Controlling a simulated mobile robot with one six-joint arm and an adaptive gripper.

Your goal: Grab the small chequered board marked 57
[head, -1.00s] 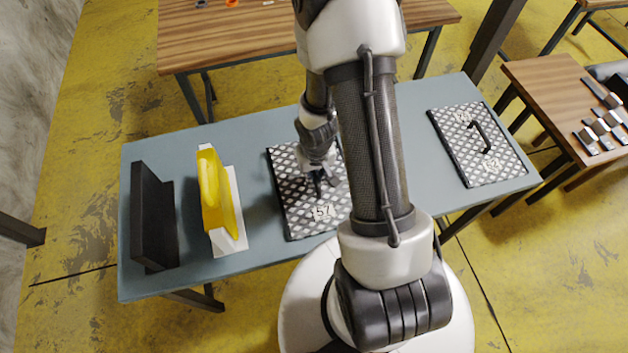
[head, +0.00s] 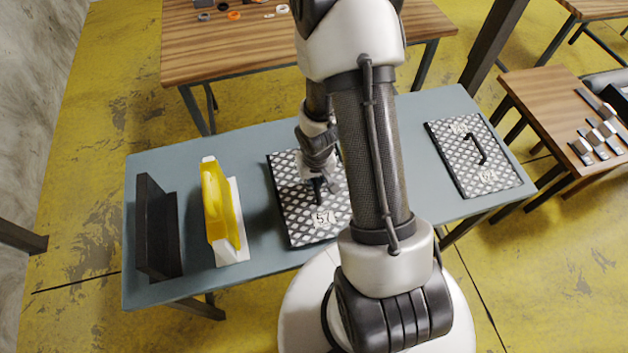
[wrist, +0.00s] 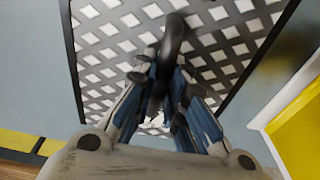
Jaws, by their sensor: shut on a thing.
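The chequered board marked 57 (head: 294,222) lies at the middle of the grey-blue table, dark with pale diamonds and a dark rim. Its number faces the front edge. My gripper (head: 317,190) is over its middle, partly hidden by my arm, which also covers the board's right side. In the wrist view, the black handle (wrist: 176,38) of the board runs between the fingers of my gripper (wrist: 162,98), which are shut on it. I cannot tell whether the board is clear of the tabletop.
The table (head: 395,140) also bears a second, similar chequered board (head: 470,170) with a black handle at right. A yellow piece (head: 216,205) on a white base and a black upright piece (head: 155,225) stand at left. Wooden tables (head: 230,50) stand behind and at right.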

